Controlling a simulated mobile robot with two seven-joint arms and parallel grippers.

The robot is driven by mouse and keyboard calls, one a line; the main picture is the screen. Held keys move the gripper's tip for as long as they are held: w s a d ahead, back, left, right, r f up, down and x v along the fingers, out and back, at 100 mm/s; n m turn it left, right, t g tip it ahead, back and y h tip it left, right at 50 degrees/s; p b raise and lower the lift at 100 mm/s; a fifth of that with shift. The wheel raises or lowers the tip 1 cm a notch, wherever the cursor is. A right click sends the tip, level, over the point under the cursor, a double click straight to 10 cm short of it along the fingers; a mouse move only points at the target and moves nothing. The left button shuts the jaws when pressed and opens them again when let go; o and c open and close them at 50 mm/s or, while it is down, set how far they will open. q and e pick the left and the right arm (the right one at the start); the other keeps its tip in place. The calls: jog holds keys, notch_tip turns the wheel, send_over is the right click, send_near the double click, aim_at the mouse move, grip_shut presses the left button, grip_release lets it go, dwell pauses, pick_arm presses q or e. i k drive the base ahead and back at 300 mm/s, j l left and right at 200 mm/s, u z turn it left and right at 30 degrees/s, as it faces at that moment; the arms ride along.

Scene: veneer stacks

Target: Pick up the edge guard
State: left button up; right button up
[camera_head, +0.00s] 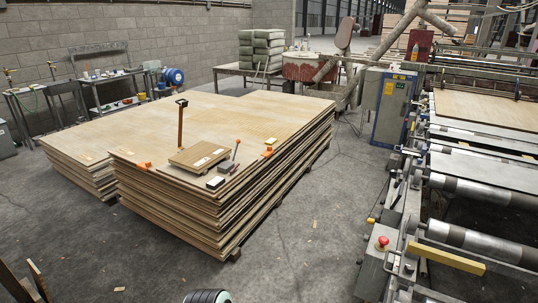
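Small orange pieces that may be edge guards lie on the near veneer stack (190,212). One orange piece (146,164) sits at the stack's front left top edge.
A board bundle with a white label (200,157), a dark block (215,183) and an upright brown-handled tool (181,125) are on the stack. A roller machine (480,190) with a red button (382,241) stands right. Grey floor (300,250) is open in front.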

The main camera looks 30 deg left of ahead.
aim_at(269, 152)
jog(key=u, duration=1.95)
jog(key=i+j+z, duration=0.1)
jog(key=i+z, duration=0.2)
jog(key=i, duration=0.25)
jog(key=i+j+z, duration=0.3)
jog(key=i, duration=0.25)
jog(key=i+l+z, duration=0.2)
jog(key=i+z, duration=0.25)
jog(key=i, duration=0.2)
jog(key=i+z, duration=0.45)
jog(key=i, duration=0.2)
jog(key=i+z, duration=0.1)
jog(key=i, duration=0.7)
jog(key=i+j+z, duration=0.15)
jog(key=i, duration=1.45)
jog(key=i+l+u, duration=0.15)
jog(key=i, duration=0.7)
jog(key=i+u, duration=0.15)
jog(key=u, duration=0.3)
jog(key=i+u, duration=0.15)
jog(key=u, duration=0.3)
jog(key=i+l+u, duration=0.15)
jog(key=u, duration=2.05)
